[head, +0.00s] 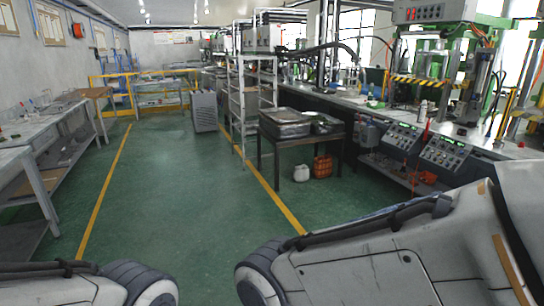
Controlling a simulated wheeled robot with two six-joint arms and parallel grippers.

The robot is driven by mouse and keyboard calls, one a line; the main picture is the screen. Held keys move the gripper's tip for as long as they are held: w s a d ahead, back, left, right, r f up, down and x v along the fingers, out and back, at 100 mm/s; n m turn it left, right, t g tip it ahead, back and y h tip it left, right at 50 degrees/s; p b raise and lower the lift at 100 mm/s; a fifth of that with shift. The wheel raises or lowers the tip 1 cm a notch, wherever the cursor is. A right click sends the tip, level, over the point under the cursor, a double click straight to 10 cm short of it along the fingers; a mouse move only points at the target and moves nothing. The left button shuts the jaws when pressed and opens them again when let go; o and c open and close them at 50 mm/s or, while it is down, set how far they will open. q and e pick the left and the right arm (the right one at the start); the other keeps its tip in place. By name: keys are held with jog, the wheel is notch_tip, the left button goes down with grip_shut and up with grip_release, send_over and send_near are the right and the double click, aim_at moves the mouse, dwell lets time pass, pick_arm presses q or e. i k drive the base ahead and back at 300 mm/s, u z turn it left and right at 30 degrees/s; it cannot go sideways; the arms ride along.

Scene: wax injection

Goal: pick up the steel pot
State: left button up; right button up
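I cannot make out a steel pot for certain in the head view; the small items on the benches are too small to tell apart. Parts of my two arms fill the bottom left and bottom right of the view. Neither gripper shows, so I cannot see whether they hold anything.
A green floor aisle with yellow lines lies open ahead. A dark table (302,140) with metal trays (284,123) stands right of it, near a white jug (301,173) and an orange container (322,166). A machine bench with control boxes (443,153) runs along the right; grey benches (40,185) stand left.

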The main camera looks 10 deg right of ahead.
aim_at(498, 144)
jog(key=i, duration=4.5)
jog(key=z, duration=3.1)
jog(key=i, duration=4.6)
jog(key=u, duration=0.5)
